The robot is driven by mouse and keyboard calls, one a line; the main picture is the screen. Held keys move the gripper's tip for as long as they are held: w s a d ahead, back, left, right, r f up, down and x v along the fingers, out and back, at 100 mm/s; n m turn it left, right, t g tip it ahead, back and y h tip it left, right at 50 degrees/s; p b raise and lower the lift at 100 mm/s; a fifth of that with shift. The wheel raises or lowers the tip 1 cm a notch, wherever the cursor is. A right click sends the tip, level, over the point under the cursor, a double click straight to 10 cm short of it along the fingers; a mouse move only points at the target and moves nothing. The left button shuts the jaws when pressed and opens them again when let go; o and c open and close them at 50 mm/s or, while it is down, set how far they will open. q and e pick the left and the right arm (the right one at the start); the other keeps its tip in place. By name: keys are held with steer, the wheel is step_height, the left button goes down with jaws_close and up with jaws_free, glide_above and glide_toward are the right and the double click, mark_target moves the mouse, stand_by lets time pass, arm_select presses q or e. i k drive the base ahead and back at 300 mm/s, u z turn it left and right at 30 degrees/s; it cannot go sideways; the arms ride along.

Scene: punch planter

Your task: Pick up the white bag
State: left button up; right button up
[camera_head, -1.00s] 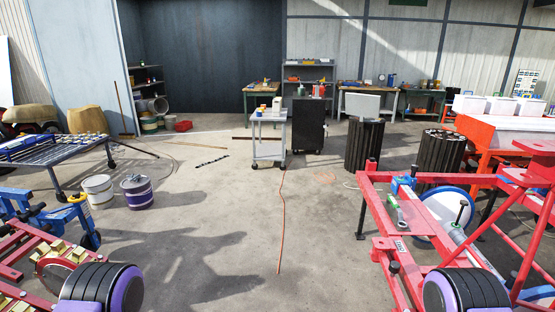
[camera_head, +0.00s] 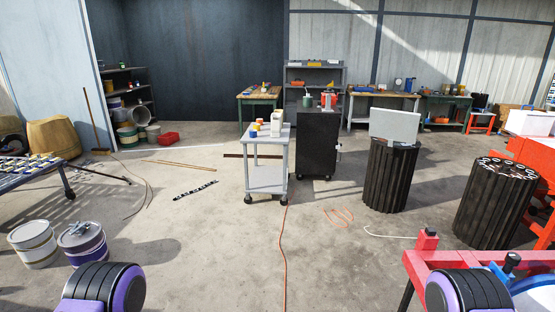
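I cannot make out for certain which thing is the white bag. A small pale container (camera_head: 262,113) and a white upright item (camera_head: 277,125) stand on top of the grey wheeled cart (camera_head: 268,178), ahead near the middle. They are too small to tell whether either is a bag. Larger white box-like items (camera_head: 530,122) sit at the right edge. Black and purple links of my two arms show at the bottom left and bottom right. Neither gripper is in view.
A black cabinet (camera_head: 316,143) stands right of the cart. Ribbed black drums (camera_head: 388,180) and a red frame (camera_head: 440,258) are at right. Paint cans (camera_head: 33,243) stand at left.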

mark_target(276, 118)
steer(key=i, duration=3.15)
steer(key=u, duration=0.4)
